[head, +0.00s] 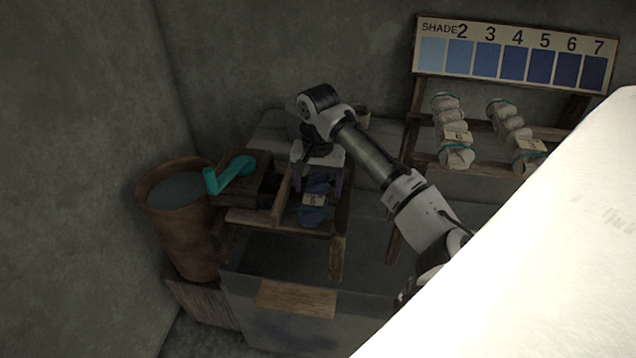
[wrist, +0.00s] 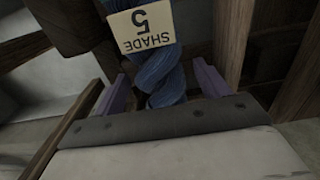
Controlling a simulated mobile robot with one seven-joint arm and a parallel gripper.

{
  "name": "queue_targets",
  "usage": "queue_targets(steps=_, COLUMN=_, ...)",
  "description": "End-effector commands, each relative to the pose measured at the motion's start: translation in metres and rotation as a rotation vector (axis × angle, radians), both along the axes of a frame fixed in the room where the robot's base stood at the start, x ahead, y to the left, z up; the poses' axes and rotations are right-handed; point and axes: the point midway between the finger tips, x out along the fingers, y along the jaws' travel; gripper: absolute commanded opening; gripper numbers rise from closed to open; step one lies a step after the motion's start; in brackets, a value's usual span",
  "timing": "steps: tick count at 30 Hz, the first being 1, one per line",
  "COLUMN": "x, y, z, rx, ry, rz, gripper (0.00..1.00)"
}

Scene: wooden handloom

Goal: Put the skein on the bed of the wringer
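The blue twisted skein (head: 314,214) lies at the right part of a wooden frame, below my gripper, in the head view. In the wrist view the skein (wrist: 165,82) runs between my two purple fingers, and its tag reads SHADE 5 upside down. My gripper (head: 320,182) points down at the skein. In the wrist view the gripper (wrist: 162,90) is open, with gaps seen between the fingers and the skein. The wringer (head: 256,188) is a dark wooden block with a teal crank, left of the skein. Its bed is hard to tell apart from the frame's boards.
A brown barrel of dark liquid (head: 160,208) stands left of the wringer. A grey vat (head: 270,255) is below the frame. A rack at right holds pale skeins (head: 453,130) and (head: 514,135), under a shade card (head: 515,55). A white surface covers the lower right.

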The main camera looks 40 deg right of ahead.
Motion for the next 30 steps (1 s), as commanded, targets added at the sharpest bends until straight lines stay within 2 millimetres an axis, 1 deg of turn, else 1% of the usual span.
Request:
queue_targets(steps=8, x=0.000, y=0.000, z=0.001, rx=0.000, ry=0.000, rz=0.000, gripper=0.74)
queue_targets(steps=11, x=0.000, y=0.000, z=0.006, rx=0.001, ry=-0.001, rz=0.000, gripper=0.74)
queue_targets(steps=14, x=0.001, y=0.000, z=0.021, rx=-0.001, ry=-0.002, rz=0.000, gripper=0.74)
queue_targets(steps=20, x=0.001, y=0.000, z=0.065, rx=0.000, ry=-0.003, rz=0.001, gripper=0.74)
queue_targets(steps=21, x=0.000, y=-0.001, z=0.075, rx=-0.002, ry=-0.001, rz=0.000, gripper=0.74)
queue_targets(steps=24, x=0.000, y=0.000, z=0.095, rx=-0.002, ry=-0.001, rz=0.000, gripper=0.74)
queue_targets(steps=27, x=-0.001, y=-0.001, z=0.110, rx=-0.003, ry=0.001, rz=0.000, gripper=0.74)
queue_targets(steps=30, x=-0.001, y=0.000, z=0.118, rx=-0.001, ry=0.001, rz=0.000, gripper=0.74)
